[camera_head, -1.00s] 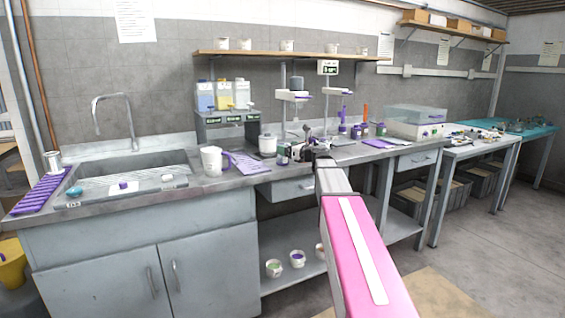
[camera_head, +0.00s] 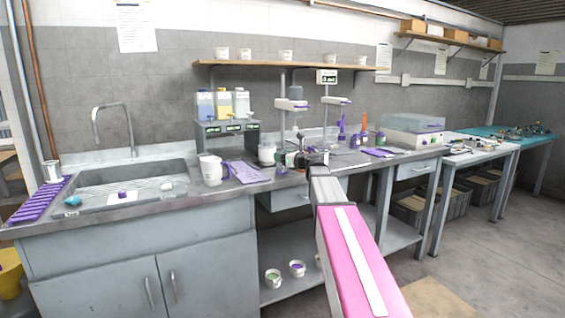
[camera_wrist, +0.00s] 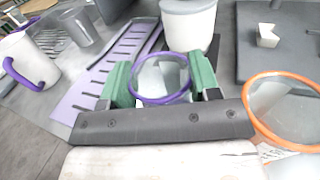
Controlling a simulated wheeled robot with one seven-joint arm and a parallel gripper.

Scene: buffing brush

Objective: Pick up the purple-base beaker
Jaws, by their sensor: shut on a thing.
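My gripper (camera_wrist: 160,85) has green fingers, shut on either side of a clear beaker with a purple ring (camera_wrist: 161,98), the purple-base beaker. The purple ring faces the wrist camera, and the clear wall shows beyond it. In the head view my gripper (camera_head: 302,160) is over the counter right of the sink; the beaker cannot be made out there. I cannot tell whether the beaker is clear of the counter.
A clear vessel with an orange ring (camera_wrist: 288,110) is close on the right. A white container (camera_wrist: 188,22) stands just beyond my fingers. A purple slotted rack (camera_wrist: 118,52) and a white jug with purple handle (camera_wrist: 28,62) lie to the left. A shelf (camera_head: 285,65) runs above the counter.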

